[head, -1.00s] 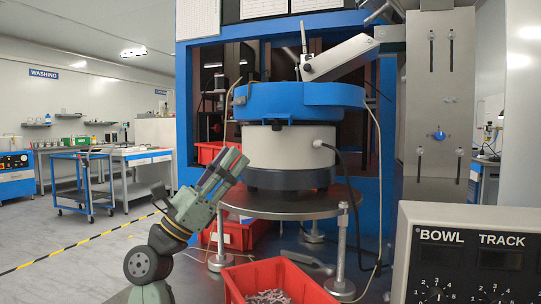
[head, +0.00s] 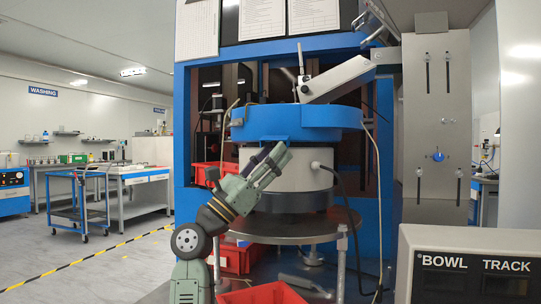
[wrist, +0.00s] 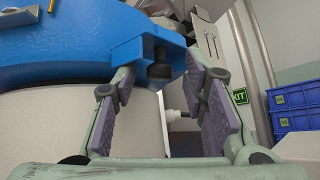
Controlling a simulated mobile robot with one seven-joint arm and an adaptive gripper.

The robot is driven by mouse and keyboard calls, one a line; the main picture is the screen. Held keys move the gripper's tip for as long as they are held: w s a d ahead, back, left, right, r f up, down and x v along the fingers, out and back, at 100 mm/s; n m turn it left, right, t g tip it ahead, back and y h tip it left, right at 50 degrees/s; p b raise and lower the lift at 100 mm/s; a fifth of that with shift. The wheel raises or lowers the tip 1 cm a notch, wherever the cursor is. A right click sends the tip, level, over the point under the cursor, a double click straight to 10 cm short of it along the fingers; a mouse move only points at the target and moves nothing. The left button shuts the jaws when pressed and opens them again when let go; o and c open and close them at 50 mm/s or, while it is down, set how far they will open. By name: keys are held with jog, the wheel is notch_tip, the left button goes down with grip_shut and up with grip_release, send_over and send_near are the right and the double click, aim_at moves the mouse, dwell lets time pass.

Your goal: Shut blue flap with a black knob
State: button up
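In the wrist view, a blue block-like flap (wrist: 142,42) sits at the edge of the blue bowl (wrist: 60,50), with a black knob (wrist: 160,68) under its end. The knob shows between my fingertips; I cannot tell how far off it is. My gripper (wrist: 160,75) is open, one finger on each side, with nothing held. In the head view, my gripper (head: 271,157) points up and right at the underside of the blue bowl (head: 335,117). The knob cannot be made out there. How far the flap stands open is unclear.
The bowl's pale drum (head: 305,170) stands on a round metal table (head: 330,229) just beyond my gripper. A dark cable hangs from the drum's right side. A red bin (head: 265,295) is below, and a control box (head: 470,235) stands at the right.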

grip_shut()
dwell(0.5)
